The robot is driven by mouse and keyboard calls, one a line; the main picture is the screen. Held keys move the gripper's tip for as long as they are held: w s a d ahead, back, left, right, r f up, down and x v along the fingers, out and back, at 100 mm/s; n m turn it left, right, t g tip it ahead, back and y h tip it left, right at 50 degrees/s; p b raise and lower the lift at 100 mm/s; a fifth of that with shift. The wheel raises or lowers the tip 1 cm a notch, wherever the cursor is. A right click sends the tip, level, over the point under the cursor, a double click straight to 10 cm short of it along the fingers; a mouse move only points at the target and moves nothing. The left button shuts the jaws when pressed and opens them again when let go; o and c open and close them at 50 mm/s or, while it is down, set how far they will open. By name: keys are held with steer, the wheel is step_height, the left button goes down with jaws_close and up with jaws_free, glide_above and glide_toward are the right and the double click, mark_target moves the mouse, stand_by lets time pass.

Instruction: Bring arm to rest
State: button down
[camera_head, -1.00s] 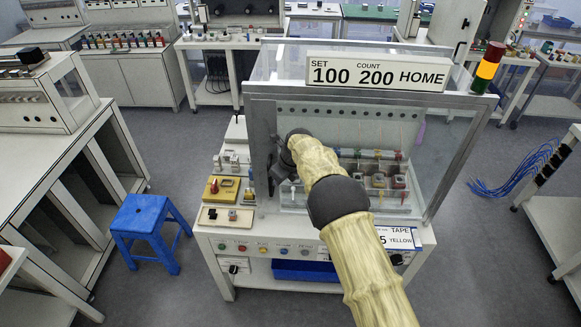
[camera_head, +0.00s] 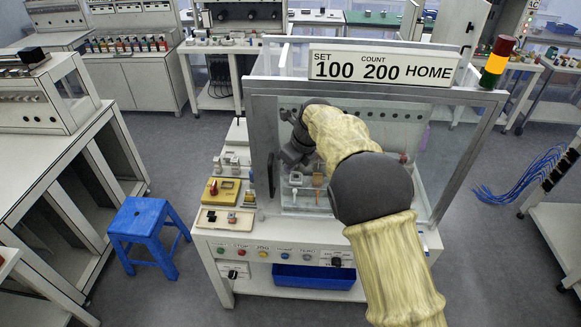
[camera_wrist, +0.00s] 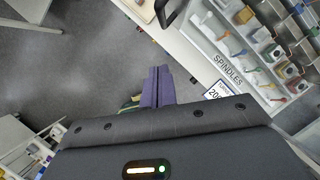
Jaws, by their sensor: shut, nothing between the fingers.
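My arm reaches up from the bottom right in the head view, in front of the clear-walled machine (camera_head: 262,150). My gripper (camera_wrist: 157,86) shows in the wrist view as purple fingers held together with nothing between them. It points over grey floor, to the left of the machine's edge. In the head view the dark wrist end of my arm is at the machine's left side, and the fingertips cannot be made out there.
A tray with a SPINDLES label (camera_wrist: 228,70) and coloured parts is at upper right in the wrist view. A blue stool (camera_head: 148,222) stands left of the machine. A blue bin (camera_head: 312,277) sits under its button panel. A signal lamp (camera_head: 497,62) rises at its right corner.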

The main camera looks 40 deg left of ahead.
steer(key=w+d+n+t+h+b, duration=0.1)
steer(key=w+d+n, duration=0.25)
steer(key=d, duration=1.15)
steer(key=w+d+n+t+h+b, duration=0.15)
steer(key=d+n, duration=0.25)
steer(key=d, duration=1.2)
steer(key=s+d+f+n+h+b, duration=0.1)
steer(key=s+d+f+n, duration=0.1)
steer(key=s+d+n, duration=0.3)
steer(key=s+d+f+n+b, duration=0.1)
steer(key=s+d+n, duration=0.5)
steer(key=s+d, duration=0.7)
steer(key=d+f, duration=0.1)
steer(key=d, duration=0.4)
steer(key=shift+d+f+h, duration=0.25)
steer(key=shift+h, duration=0.1)
steer(key=shift+n, duration=0.25)
